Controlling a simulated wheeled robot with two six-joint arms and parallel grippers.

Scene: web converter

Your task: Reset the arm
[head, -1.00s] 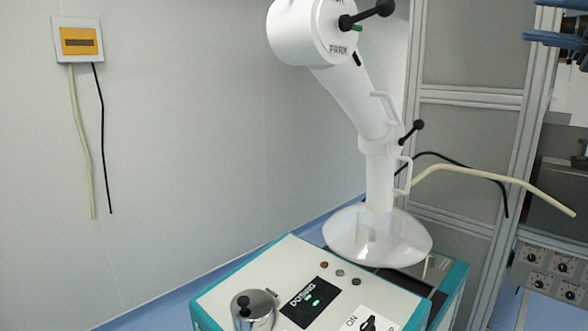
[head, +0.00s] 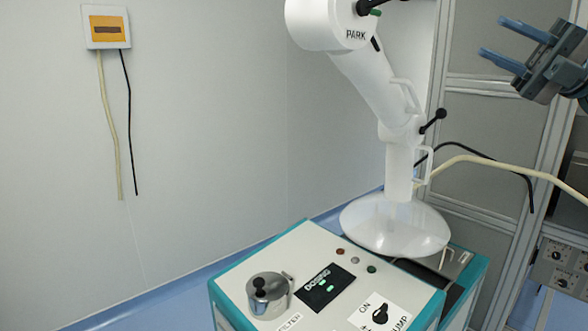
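A white jointed arm (head: 365,85) stands over a teal-edged machine. Its upper drum (head: 325,22) carries the word PARK, and a black-knobbed lever at the top is partly cut off by the frame. A second black-knobbed lever (head: 434,120) sits at the lower joint. A wide white dish-shaped hood (head: 395,222) hangs at the arm's lower end over the machine's back. My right gripper (head: 491,38) is at the upper right, its two blue fingers apart and pointing left, with nothing between them. It is clear of the white arm. My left gripper is not in view.
The machine's top (head: 300,250) holds a metal lidded pot (head: 268,293), a black display (head: 326,289), small buttons and a pump knob (head: 380,314). A cream hose (head: 500,164) and a black cable run right. Framed panels stand behind; the left wall is mostly bare.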

